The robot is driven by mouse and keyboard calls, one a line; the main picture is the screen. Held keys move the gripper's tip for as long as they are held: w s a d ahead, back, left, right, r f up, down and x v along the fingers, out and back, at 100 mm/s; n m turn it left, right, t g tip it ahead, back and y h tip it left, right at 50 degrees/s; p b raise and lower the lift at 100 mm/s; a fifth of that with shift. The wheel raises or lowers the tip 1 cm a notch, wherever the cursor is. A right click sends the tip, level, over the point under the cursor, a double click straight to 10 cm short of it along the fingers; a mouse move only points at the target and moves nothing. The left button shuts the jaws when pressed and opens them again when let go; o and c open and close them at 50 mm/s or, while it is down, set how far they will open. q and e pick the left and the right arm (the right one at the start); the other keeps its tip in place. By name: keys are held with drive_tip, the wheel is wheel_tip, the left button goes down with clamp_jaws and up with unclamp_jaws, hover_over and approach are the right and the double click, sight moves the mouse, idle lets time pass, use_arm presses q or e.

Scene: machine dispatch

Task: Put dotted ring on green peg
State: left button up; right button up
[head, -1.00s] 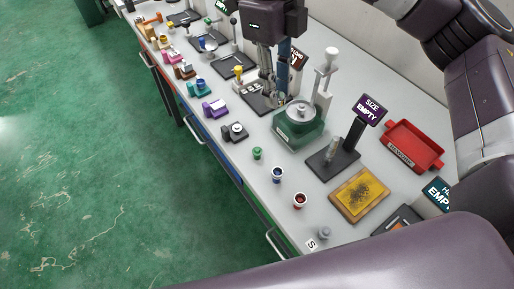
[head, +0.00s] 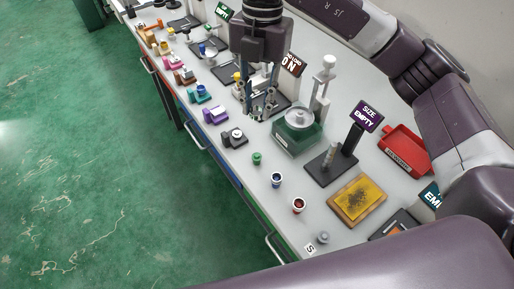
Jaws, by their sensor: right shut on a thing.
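My right gripper (head: 260,101) points down over the bench, just left of the green machine with a round metal top (head: 298,130). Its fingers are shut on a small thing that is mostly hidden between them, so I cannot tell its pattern. A small green peg-like piece (head: 257,158) stands on the bench front, below and apart from the gripper, with nothing visibly around it. I cannot make out a dotted ring for certain. My left gripper is out of view.
Blue (head: 277,180) and red (head: 298,205) pieces stand near the front edge. A black holder (head: 235,138) and a purple one (head: 215,115) continue the row. A yellow pad (head: 357,197), a red tray (head: 405,150) and the "SIZE EMPTY" sign (head: 367,116) are at the right.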

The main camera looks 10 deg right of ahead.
drive_tip(key=p, duration=0.3)
hover_over(257, 155)
wheel_tip(257, 155, down, 12)
drive_tip(key=shift+r, duration=0.2)
wheel_tip(257, 155, down, 4)
drive_tip(key=shift+r+p, duration=0.1)
drive_tip(key=shift+p, duration=0.2)
drive_tip(key=shift+w+f, duration=0.1)
drive_tip(key=shift+f, duration=0.2)
drive_tip(key=shift+f, duration=0.1)
drive_tip(key=o, duration=1)
